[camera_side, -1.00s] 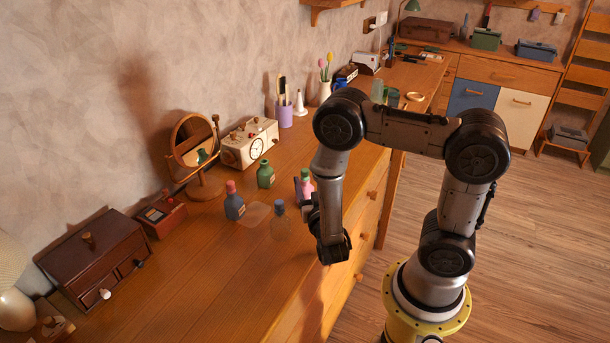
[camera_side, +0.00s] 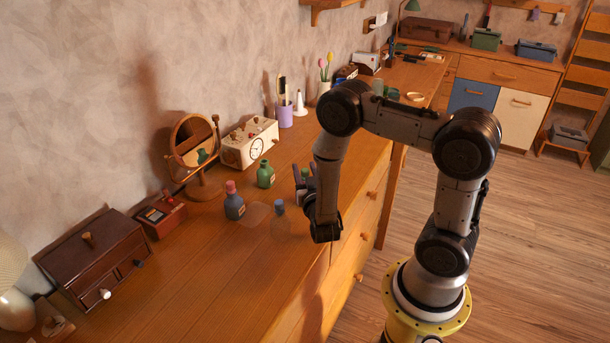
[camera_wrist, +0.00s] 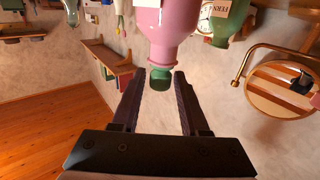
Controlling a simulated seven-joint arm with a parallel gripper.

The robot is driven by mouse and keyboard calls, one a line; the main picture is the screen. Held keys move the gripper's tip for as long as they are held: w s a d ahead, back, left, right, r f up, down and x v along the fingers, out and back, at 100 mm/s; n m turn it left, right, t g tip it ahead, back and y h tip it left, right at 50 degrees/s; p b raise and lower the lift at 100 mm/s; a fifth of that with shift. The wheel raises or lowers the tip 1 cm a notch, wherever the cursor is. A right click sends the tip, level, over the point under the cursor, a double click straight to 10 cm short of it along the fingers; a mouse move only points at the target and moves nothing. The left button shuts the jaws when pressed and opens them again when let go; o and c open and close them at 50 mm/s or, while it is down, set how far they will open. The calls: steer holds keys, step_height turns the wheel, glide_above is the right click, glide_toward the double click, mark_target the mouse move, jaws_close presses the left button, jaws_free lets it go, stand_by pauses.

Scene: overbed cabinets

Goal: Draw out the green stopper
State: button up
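A pink bottle (camera_wrist: 166,30) with a green stopper (camera_wrist: 160,77) shows upside down in the wrist view. My gripper (camera_wrist: 159,88) is open, with one finger on each side of the stopper and a gap visible on both sides. The stopper sits at the level of the fingertips and is still in the bottle's neck. In the side view my gripper (camera_side: 306,186) is at the pink bottle near the dresser's front edge. The fingers hide most of that bottle there, and a bit of green shows between them.
A green bottle (camera_side: 265,176), a dark blue bottle with a red stopper (camera_side: 234,206) and a clear bottle with a blue stopper (camera_side: 279,220) stand nearby.

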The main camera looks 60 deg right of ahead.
jaws_close()
steer(key=shift+r, duration=0.1)
